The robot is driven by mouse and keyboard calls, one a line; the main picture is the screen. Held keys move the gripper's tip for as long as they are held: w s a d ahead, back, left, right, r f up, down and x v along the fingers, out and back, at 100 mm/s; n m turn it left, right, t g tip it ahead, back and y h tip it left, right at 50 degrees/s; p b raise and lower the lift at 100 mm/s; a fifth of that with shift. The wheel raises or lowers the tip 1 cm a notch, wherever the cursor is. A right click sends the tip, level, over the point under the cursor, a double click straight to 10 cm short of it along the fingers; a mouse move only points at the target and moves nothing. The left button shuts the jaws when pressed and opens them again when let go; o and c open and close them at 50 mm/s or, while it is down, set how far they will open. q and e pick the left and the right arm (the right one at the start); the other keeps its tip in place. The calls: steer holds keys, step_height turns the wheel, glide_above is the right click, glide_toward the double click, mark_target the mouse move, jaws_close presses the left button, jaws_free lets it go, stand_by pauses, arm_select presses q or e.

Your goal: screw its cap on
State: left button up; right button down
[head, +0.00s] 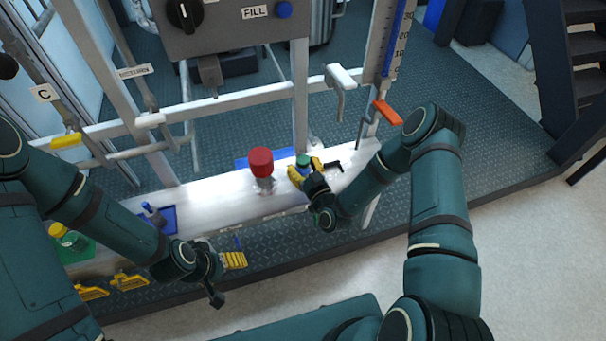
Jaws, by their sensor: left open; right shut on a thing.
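My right gripper (305,171) has yellow fingers and is shut around a small green-topped thing (303,159) at the metal bench. The fingers hide its lower part, so I cannot tell whether it is a loose cap or a capped bottle, or whether it touches the bench. My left gripper (234,260) is open and appears empty, in front of the bench's front edge and lower left of the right gripper.
A red-topped fitting (261,161) stands just left of my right gripper. A blue tray (168,214) holds a blue-handled item. Yellow handles (129,281) hang below the bench (215,197). Rails, a white lever (341,77) and an orange valve handle (387,112) stand behind.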

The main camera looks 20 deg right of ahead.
mark_target(303, 175)
steer(key=shift+f+b, duration=0.5)
steer(key=shift+f, duration=1.45)
steer(key=shift+r, duration=0.1)
steer(key=shift+f, duration=0.2)
steer(key=shift+c, duration=1)
jaws_free()
